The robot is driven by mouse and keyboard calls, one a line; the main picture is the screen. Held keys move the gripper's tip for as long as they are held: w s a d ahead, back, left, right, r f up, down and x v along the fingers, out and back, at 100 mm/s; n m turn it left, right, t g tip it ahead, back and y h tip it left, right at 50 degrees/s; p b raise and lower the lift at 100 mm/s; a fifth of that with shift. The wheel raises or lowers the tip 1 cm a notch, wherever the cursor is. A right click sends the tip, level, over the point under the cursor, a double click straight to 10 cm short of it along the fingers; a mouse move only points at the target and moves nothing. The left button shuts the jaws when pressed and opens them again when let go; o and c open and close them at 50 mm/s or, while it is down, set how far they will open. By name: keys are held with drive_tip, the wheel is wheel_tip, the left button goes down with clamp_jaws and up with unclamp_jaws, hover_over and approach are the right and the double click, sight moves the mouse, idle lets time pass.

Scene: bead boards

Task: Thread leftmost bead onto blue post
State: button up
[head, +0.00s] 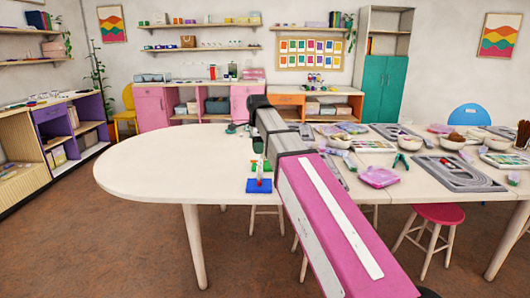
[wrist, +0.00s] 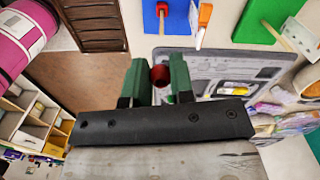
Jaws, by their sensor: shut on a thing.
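My gripper (wrist: 159,66) shows in the wrist view with its two green fingers shut on a dark red bead (wrist: 160,76). The bead is apart from this post. In the head view the blue board (head: 258,187) sits at the table's near edge, left of my arm. My arm hides much of the gripper there, and the bead cannot be made out. Which bead was leftmost cannot be told.
A green board (wrist: 268,18) with a pale post lies beside the blue one. An orange-and-white upright piece (wrist: 204,18) stands between them. A grey tray (wrist: 215,66) lies under the gripper. The table's left end (head: 160,165) is clear; its right side is crowded with trays and bowls.

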drive_tip(key=shift+f, duration=2.5)
drive_tip(key=shift+f, duration=1.7)
drive_tip(key=o, duration=1)
drive_tip(key=shift+c, duration=0.2)
drive_tip(key=shift+r, duration=0.1)
wheel_tip(320, 180, up, 11)
drive_tip(key=shift+w+f, duration=0.1)
drive_tip(key=shift+f, duration=0.1)
